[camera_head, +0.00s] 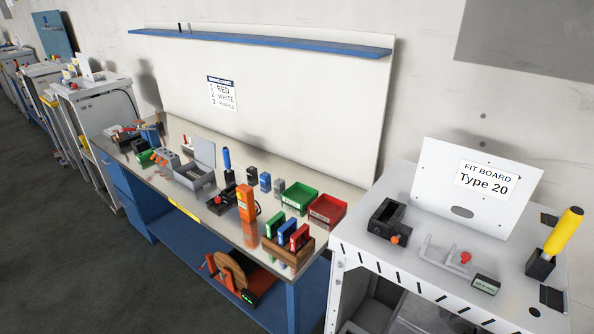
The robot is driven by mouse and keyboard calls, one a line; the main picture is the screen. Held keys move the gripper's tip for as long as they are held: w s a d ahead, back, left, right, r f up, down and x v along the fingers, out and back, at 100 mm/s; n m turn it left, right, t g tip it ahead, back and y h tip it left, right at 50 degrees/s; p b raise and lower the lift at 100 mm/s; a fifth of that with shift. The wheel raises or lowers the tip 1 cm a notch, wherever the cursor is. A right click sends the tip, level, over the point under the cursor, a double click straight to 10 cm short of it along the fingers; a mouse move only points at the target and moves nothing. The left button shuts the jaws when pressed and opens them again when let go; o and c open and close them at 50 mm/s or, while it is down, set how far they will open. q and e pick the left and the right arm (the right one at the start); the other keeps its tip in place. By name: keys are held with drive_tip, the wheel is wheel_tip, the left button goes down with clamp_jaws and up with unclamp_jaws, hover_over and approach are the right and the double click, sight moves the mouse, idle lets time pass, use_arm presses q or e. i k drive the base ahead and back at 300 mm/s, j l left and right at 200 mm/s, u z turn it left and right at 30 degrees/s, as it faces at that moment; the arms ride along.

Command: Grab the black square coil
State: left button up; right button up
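Neither of my grippers shows in the head view. A small dark, boxy block (252,173) stands upright on the workbench (215,218), at the left end of a short row. A blue block (265,181) and a grey block (279,187) stand to its right. This dark block may be the black square coil, but it is too small to tell. A larger black open-topped fixture (387,217) with an orange knob sits on the white station (425,262) at right.
Green (299,196) and red (327,209) bins stand right of the blocks. An orange upright device (246,203), a blue-handled tool (227,160) and a rack of coloured modules (288,245) crowd the bench. A "Type 20" board (472,190) rises at right. Dark floor is clear at lower left.

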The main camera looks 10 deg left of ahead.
sight(251, 172)
drive_tip(key=i+j+z, duration=0.15)
drive_tip(key=j+z, duration=0.2)
drive_tip(key=j, duration=0.15)
drive_tip(key=i+j+z, duration=0.1)
drive_tip(key=j+z, duration=0.65)
drive_tip(key=j, duration=0.3)
